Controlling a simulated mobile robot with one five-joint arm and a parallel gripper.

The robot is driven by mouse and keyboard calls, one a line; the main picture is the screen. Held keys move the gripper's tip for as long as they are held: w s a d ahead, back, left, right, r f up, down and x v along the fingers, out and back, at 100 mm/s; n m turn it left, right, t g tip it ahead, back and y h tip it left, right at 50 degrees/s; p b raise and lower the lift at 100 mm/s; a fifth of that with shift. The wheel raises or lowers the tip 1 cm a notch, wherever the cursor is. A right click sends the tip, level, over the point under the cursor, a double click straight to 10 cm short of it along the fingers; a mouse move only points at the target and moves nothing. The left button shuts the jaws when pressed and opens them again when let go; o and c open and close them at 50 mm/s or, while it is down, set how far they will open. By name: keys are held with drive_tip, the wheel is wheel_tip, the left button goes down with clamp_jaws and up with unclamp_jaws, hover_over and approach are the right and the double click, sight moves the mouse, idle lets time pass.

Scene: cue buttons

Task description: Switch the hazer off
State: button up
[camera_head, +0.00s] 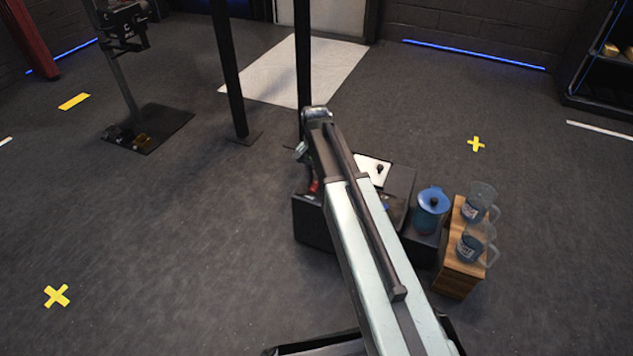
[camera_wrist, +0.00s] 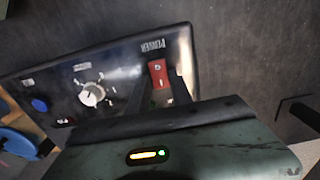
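The hazer is a dark box (camera_head: 312,222) on the floor, partly hidden behind my arm in the head view. Its dark control panel (camera_wrist: 120,62) fills the upper left of the wrist view. A red switch (camera_wrist: 157,73) sits near the panel's right end, next to the word POWER. A pale round knob (camera_wrist: 92,94) and a blue button (camera_wrist: 40,105) are further left. My gripper (camera_wrist: 162,92) is close to the red switch, with two dark fingers apart and a gap between them. Whether they touch the switch, and which way it is set, I cannot tell.
A blue-lidded jug (camera_head: 431,208) stands right of the hazer. Dark posts (camera_head: 230,70) rise behind the hazer.

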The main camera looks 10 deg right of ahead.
sight(314, 189)
clamp_jaws()
drive_tip(key=shift+s+a+t, duration=0.1)
drive_tip(key=shift+s+t, duration=0.2)
drive_tip(key=shift+t+h, duration=0.3)
drive_tip(key=shift+h, duration=0.2)
drive_tip(key=shift+w, duration=0.1)
drive_tip(key=o, duration=0.6)
unclamp_jaws()
drive_tip(key=shift+r, duration=0.1)
wheel_tip(314, 189, up, 8)
drive_tip(key=p, duration=0.7)
drive_tip(key=shift+s+a+f, duration=0.2)
drive_tip(key=shift+s+a, duration=0.15)
drive_tip(key=shift+s, duration=0.1)
